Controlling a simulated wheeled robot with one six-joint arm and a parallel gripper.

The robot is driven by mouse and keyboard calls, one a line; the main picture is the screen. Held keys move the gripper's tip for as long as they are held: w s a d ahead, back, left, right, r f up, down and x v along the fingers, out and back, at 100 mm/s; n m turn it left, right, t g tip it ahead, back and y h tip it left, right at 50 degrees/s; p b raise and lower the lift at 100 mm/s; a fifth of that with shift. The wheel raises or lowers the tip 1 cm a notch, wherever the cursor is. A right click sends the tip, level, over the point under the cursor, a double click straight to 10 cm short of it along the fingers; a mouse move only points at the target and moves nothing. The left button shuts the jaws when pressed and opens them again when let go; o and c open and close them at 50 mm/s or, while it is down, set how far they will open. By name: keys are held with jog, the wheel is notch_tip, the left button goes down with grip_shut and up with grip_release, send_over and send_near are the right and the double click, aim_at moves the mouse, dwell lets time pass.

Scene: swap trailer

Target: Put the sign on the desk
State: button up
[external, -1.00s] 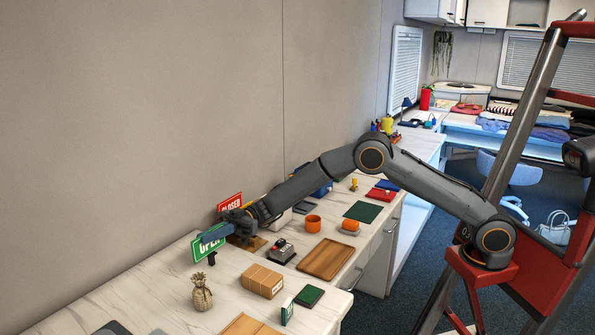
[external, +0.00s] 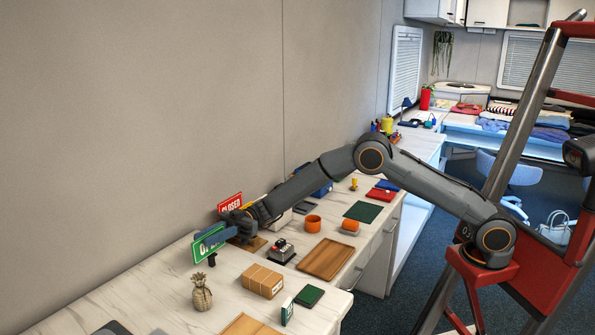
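A green OPEN sign (external: 203,252) stands at the back of the white marble-topped desk (external: 140,293), near the wall. A red CLOSED sign (external: 231,203) stands just behind it, to the right. My gripper (external: 212,240) is at the green sign and covers most of its lettering. The fingers overlap the sign in this view; I cannot tell whether they are shut on it or only beside it. A wooden block or base (external: 252,244) sits under my wrist, partly hidden.
A gold pineapple (external: 201,292), a brown parcel (external: 262,281), a card machine or stamp (external: 282,251) and a wooden tray (external: 326,259) stand close in front. An orange mug (external: 313,223) is to the right. Bare desk lies at the left.

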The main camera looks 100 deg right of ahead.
jog(key=shift+o, duration=0.6)
jog(key=v, duration=0.5)
jog(key=b+v, duration=0.1)
jog(key=v, duration=0.1)
jog(key=shift+w+d+f, duration=0.1)
jog(key=shift+w+d, duration=0.05)
jog(key=shift+d, duration=0.3)
